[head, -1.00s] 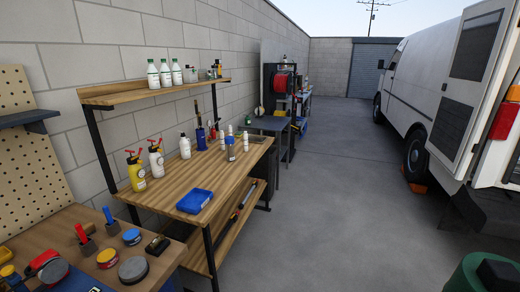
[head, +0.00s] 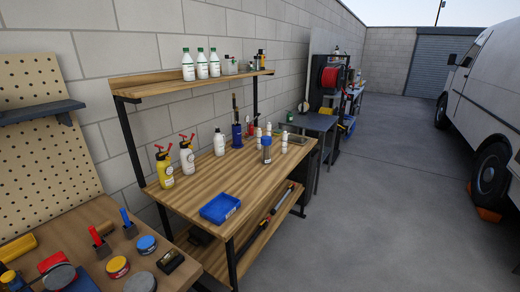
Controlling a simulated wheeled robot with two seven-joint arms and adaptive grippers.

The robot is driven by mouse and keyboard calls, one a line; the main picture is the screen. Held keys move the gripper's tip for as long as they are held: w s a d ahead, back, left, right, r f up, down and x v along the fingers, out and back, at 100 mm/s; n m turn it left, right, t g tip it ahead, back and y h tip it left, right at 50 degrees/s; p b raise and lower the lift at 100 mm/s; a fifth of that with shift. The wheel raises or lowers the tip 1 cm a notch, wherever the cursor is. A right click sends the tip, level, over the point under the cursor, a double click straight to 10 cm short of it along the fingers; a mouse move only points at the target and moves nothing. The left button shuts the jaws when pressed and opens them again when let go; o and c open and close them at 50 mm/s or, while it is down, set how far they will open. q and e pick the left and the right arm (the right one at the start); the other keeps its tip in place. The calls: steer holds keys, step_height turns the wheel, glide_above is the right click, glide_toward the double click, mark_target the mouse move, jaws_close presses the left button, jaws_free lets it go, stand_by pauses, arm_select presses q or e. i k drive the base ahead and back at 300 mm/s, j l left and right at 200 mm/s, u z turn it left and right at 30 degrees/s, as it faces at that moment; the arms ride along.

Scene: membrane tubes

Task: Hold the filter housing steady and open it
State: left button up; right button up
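A small upright cylinder with blue on it (head: 266,150) stands on the wooden workbench (head: 190,188), toward its right end. It may be the filter housing, but it is too small to be sure. Neither of my grippers is in view, so nothing is seen holding it.
A blue tray (head: 220,208) lies near the bench's front edge. Yellow (head: 164,168) and white (head: 187,156) spray bottles, a white bottle (head: 219,143) and a blue holder (head: 237,136) stand behind. A shelf (head: 190,84) overhangs the back. Open floor (head: 390,215) lies to the right.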

mark_target(265, 151)
steer(key=i+l+u, duration=0.1)
steer(key=l, duration=0.25)
steer(key=i+l+u, duration=0.1)
steer(key=i+l, duration=0.15)
steer(key=i+l+u, duration=0.1)
steer(key=l, duration=0.4)
steer(key=i+l+u, duration=0.15)
steer(key=l, duration=0.2)
steer(key=i+l+u, duration=0.1)
steer(key=l, duration=0.3)
steer(key=i, duration=0.1)
